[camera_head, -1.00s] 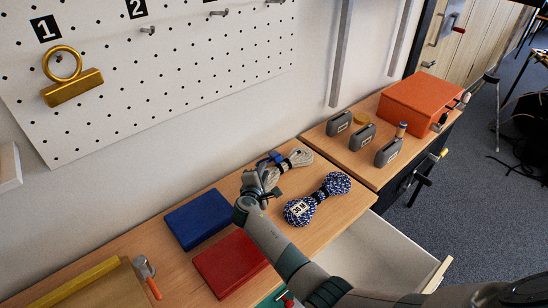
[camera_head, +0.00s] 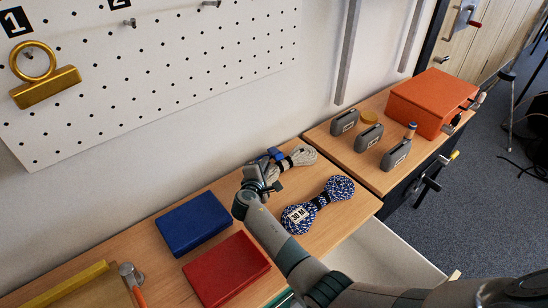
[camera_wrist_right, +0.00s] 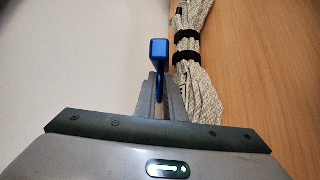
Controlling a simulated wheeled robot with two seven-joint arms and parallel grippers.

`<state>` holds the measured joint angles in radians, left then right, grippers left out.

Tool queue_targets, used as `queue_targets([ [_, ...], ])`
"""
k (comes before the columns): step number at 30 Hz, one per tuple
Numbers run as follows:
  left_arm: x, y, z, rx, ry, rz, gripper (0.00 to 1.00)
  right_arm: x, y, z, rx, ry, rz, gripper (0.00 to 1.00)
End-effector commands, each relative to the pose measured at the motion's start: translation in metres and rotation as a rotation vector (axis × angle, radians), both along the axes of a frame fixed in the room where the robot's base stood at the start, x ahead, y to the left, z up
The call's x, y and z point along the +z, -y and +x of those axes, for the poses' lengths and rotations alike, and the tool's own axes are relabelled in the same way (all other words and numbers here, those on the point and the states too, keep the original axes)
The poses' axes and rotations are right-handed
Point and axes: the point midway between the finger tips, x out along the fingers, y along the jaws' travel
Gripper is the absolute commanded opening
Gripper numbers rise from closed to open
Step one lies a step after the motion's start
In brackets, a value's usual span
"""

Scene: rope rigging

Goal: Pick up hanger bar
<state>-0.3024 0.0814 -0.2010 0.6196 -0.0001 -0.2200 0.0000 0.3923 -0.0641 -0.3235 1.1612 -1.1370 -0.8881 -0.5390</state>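A blue bar (camera_head: 275,153), which looks like the hanger bar, is at the back of the wooden worktop near the wall, beside the beige rope. In the right wrist view the blue bar (camera_wrist_right: 159,54) has a squared end pointing up, and its thin lower part runs between the fingers. My right gripper (camera_head: 264,174) reaches over the worktop to it. In the right wrist view the fingers of my right gripper (camera_wrist_right: 161,90) are close together on both sides of the bar and look shut on it. The gripper hides the rest of the bar. My left gripper is out of view.
A beige rope bundle (camera_head: 297,160) lies right beside the gripper. A blue-white rope bundle (camera_head: 318,205), a blue box (camera_head: 193,222) and a red box (camera_head: 226,268) lie nearer. An open drawer (camera_head: 385,255) juts out in front. The pegboard wall (camera_head: 190,60) stands behind.

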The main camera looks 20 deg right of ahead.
Motion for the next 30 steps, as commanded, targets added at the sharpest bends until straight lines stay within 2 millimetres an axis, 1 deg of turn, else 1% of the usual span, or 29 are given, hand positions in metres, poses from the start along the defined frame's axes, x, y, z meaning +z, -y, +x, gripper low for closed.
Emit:
queue_targets([
  [1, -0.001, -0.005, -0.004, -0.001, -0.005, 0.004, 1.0, -0.01, 0.0, -0.005, -0.003, -0.016, 0.002, 0.18],
  [6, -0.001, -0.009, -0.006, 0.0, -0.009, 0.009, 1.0, -0.012, 0.0, -0.006, -0.003, -0.019, 0.004, 0.18],
  [7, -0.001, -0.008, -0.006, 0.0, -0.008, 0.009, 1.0, -0.012, 0.0, -0.006, -0.003, -0.019, 0.004, 0.04],
  [8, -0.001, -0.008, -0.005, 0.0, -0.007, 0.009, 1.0, -0.012, 0.0, -0.006, -0.003, -0.02, 0.004, 0.0],
  [18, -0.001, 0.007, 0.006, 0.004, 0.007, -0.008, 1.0, -0.011, 0.0, -0.006, -0.002, -0.019, 0.004, 0.0],
  [22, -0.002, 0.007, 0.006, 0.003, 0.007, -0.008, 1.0, -0.008, -0.001, -0.005, -0.003, -0.018, 0.006, 0.0],
  [26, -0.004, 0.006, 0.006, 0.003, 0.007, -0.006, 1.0, 0.0, -0.001, -0.005, -0.003, -0.015, 0.007, 0.0],
  [30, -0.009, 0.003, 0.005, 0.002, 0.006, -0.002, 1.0, 0.019, -0.001, -0.003, -0.002, -0.009, 0.007, 0.0],
])
